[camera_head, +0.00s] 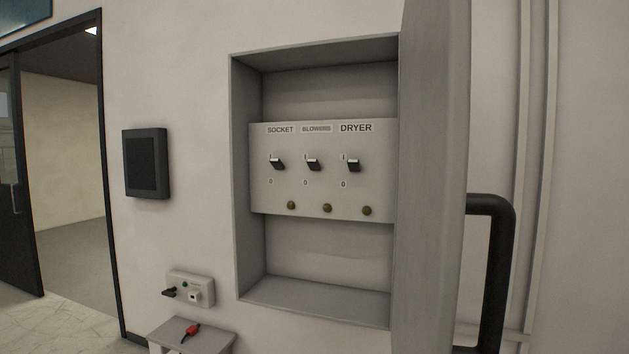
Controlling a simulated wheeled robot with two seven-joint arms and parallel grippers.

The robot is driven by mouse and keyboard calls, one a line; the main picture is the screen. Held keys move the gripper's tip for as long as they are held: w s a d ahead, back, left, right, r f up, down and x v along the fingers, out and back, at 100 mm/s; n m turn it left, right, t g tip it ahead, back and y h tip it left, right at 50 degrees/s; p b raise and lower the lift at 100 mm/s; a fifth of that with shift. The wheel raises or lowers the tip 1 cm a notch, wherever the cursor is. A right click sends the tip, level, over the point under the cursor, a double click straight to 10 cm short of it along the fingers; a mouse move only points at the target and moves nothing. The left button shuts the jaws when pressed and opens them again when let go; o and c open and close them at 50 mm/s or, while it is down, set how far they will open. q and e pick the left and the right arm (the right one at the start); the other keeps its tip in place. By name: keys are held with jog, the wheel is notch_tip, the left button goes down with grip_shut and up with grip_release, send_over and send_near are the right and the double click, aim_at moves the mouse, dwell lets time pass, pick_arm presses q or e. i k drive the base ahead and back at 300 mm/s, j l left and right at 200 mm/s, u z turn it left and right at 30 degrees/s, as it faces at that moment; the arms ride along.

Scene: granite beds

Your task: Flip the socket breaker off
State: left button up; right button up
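A grey wall cabinet (247,180) stands open, with a light panel (320,190) inside. The socket breaker (278,164) is the leftmost of three black toggles, under the label SOCKET (280,129). It sits close to the upper I mark, above the 0 mark. The middle toggle (313,164) has a label that is hard to read. The right toggle (353,165) is under DRYER. Both also sit close to their upper marks. Neither of my grippers is in view.
The open cabinet door (432,180) juts toward me, with a black bar handle (503,265) at its right. A dark wall panel (146,162) and a doorway (65,160) are at left. Below are a small socket box (186,284) and a grey ledge (215,341) with a red-and-black item (190,332).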

aim_at(276, 163)
jog(key=i+j+u, duration=0.1)
jog(key=i+j, duration=0.8)
jog(key=i, duration=0.15)
